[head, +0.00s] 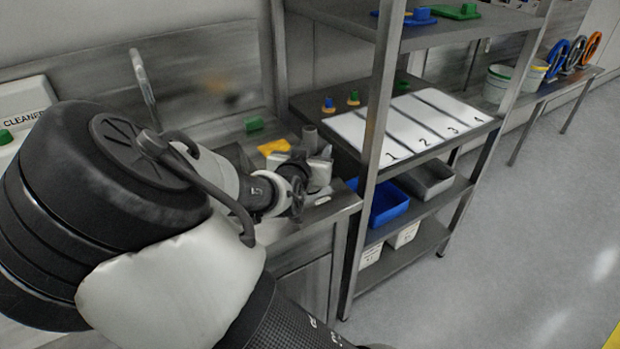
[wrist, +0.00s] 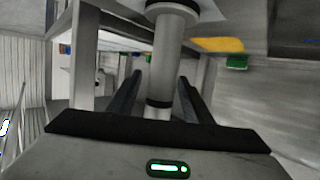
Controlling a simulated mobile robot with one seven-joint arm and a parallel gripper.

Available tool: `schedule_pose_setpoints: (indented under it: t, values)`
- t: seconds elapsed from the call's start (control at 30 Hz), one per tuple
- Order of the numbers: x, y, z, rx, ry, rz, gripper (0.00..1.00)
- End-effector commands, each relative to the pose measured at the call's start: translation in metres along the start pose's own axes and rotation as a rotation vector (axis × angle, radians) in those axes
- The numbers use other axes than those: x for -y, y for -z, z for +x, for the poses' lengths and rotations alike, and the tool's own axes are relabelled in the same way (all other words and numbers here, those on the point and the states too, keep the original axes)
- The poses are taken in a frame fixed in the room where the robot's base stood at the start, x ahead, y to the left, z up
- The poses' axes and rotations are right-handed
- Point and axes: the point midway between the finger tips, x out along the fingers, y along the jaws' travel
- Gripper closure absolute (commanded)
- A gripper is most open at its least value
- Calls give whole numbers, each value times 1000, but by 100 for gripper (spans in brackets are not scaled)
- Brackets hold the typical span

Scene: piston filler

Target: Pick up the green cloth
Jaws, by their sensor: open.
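A small green piece (head: 254,124), which looks like the folded green cloth, lies at the back of the sink counter, beyond a yellow piece (head: 274,147). In the wrist view a green piece (wrist: 237,62) shows at the upper right, beside a flat yellow piece (wrist: 218,45). My gripper (head: 299,196) is over the right part of the counter, nearer than the green piece and apart from it. In the wrist view my gripper (wrist: 158,92) is open, with a grey cylinder (wrist: 166,60) in line between its fingers; I cannot tell whether they touch it.
A tap (head: 143,85) rises at the left of the counter. A metal rack (head: 375,110) stands close at right, with a numbered white mat (head: 410,123) and a blue bin (head: 387,204). A white object (head: 316,172) is beside my gripper. The floor at right is clear.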

Motion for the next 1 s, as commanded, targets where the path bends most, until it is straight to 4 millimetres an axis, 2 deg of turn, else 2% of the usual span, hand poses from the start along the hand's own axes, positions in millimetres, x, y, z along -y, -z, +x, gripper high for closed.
schedule_pose_setpoints:
  t: [0.1, 0.33, 0.6, 1.0]
  values:
    - [-1, 0, 9, 0, -1, 2, 54]
    - [0, 1, 10, 0, 0, 1, 54]
    - [0, 1, 9, 0, 0, 1, 99]
    - [0, 1, 9, 0, 0, 1, 100]
